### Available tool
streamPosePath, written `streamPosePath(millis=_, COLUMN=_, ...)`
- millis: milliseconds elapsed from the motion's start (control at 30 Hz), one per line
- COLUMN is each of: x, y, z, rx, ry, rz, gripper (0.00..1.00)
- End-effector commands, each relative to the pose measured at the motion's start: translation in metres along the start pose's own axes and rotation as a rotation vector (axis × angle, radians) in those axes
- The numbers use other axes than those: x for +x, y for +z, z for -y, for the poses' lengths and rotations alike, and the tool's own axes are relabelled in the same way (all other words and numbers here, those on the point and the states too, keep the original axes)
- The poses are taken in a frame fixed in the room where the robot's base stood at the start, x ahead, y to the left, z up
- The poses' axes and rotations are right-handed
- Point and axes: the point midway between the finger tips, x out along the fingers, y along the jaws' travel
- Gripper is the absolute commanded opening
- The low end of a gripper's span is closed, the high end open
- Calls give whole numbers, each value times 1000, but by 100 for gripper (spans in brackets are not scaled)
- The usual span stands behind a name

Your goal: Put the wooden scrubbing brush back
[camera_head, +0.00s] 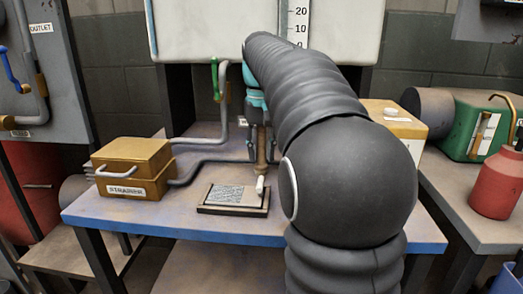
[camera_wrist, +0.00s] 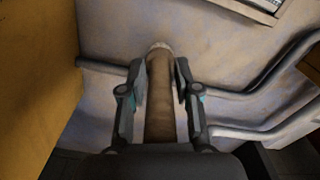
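The wooden scrubbing brush (camera_head: 262,150) hangs roughly upright below my gripper in the head view, its pale end down beside the right part of a small dark-framed tray (camera_head: 235,210). In the wrist view the brush's brown handle (camera_wrist: 160,105) runs between the two fingers of my gripper (camera_wrist: 160,78), its pale end pointing away. My gripper is shut on the handle. It also shows in the head view (camera_head: 262,122), partly behind my arm. I cannot tell whether the pale end touches the bench.
The blue-edged bench (camera_head: 150,222) carries a brass box labelled STRAINER (camera_head: 133,170) at left, with grey pipes (camera_head: 205,160) behind the tray. A yellowish box (camera_head: 397,120) stands right of my arm. A red container (camera_head: 496,185) and a green box (camera_head: 480,125) stand on the right table.

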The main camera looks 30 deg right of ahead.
Motion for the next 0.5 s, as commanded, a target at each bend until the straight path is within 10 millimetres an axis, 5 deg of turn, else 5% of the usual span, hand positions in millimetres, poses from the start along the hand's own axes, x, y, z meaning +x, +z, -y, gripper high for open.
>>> streamPosePath(millis=500, x=-16, y=-1, z=0, rx=0, ry=0, rz=-1, gripper=47)
